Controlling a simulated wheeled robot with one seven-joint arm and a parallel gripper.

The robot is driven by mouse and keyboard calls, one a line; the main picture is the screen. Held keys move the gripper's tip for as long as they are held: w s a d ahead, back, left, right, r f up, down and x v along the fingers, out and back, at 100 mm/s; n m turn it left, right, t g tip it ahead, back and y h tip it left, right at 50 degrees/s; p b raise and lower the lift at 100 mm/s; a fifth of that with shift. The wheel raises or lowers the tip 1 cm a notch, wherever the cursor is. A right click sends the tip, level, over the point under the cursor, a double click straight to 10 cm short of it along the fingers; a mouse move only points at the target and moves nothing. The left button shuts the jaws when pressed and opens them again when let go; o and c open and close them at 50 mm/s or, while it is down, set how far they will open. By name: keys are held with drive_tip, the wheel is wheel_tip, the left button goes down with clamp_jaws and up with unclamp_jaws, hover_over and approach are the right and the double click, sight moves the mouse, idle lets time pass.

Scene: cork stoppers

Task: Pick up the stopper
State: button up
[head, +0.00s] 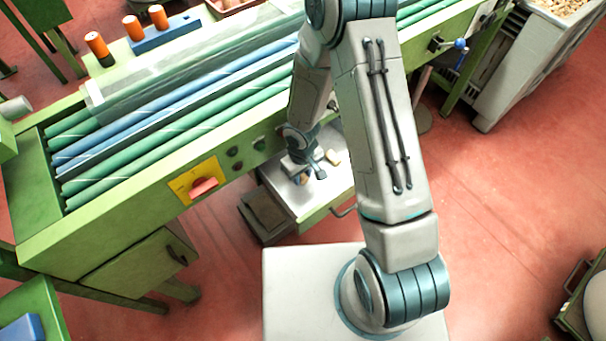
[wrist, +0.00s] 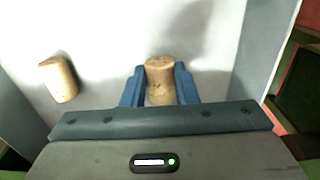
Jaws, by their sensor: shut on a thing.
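A tan cork stopper (wrist: 159,78) is between the two blue fingers of my gripper (wrist: 159,86) in the wrist view, and the fingers are shut on it. In the head view my gripper (head: 306,177) is low over a pale tray-like surface (head: 305,203), with the held stopper mostly hidden. A second cork stopper (wrist: 58,79) lies on the white surface to the left of my gripper in the wrist view. It also shows in the head view (head: 333,157), to the right of my gripper. I cannot tell whether the held stopper touches the surface.
A green machine with blue and green rollers (head: 190,115) stands beside and behind the tray. Its yellow panel has a red switch (head: 203,187). Grey side walls (wrist: 266,45) edge the white surface. Open red floor (head: 500,210) lies to the right.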

drive_tip(key=shift+r, duration=0.45)
wheel_tip(320, 180, up, 2)
drive_tip(key=shift+r, duration=0.25)
drive_tip(key=s+d+r+p, duration=0.3)
drive_tip(key=s+d, duration=0.1)
drive_tip(key=s+d+r+p, duration=0.3)
drive_tip(key=s+d+r, duration=0.1)
drive_tip(key=shift+s+d+r+p, duration=0.1)
drive_tip(key=shift+p, duration=0.25)
